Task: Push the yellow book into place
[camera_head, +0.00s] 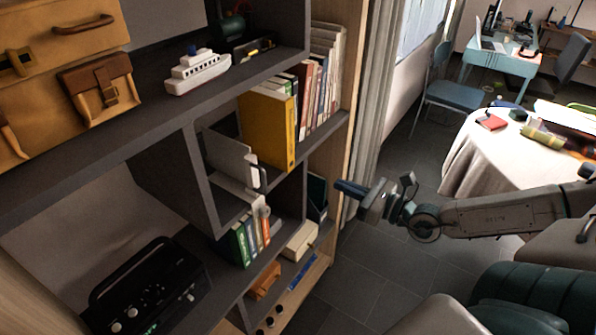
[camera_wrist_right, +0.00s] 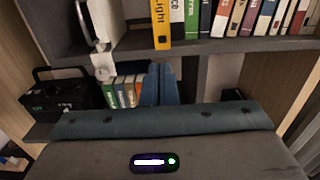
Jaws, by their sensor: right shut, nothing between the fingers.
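The yellow book (camera_head: 269,125) stands upright on the middle shelf and sticks out past the shelf's front edge and the neighbouring books. Its lower spine (camera_wrist_right: 160,25) shows at the top of the right wrist view; the upper part is cut off there. My right gripper (camera_head: 345,188) is shut and empty, in front of the bookcase, lower than and to the right of the yellow book. Its blue fingers (camera_wrist_right: 160,75) are together in the right wrist view, below the book in the picture and apart from it. My left gripper is not in view.
A row of books (camera_head: 318,85) stands right of the yellow book. A white bookend-like object (camera_head: 232,160) is left of it. Small books (camera_head: 250,237) stand on a lower shelf. A toy ship (camera_head: 197,71) is above left. A round table (camera_head: 480,150) is at right.

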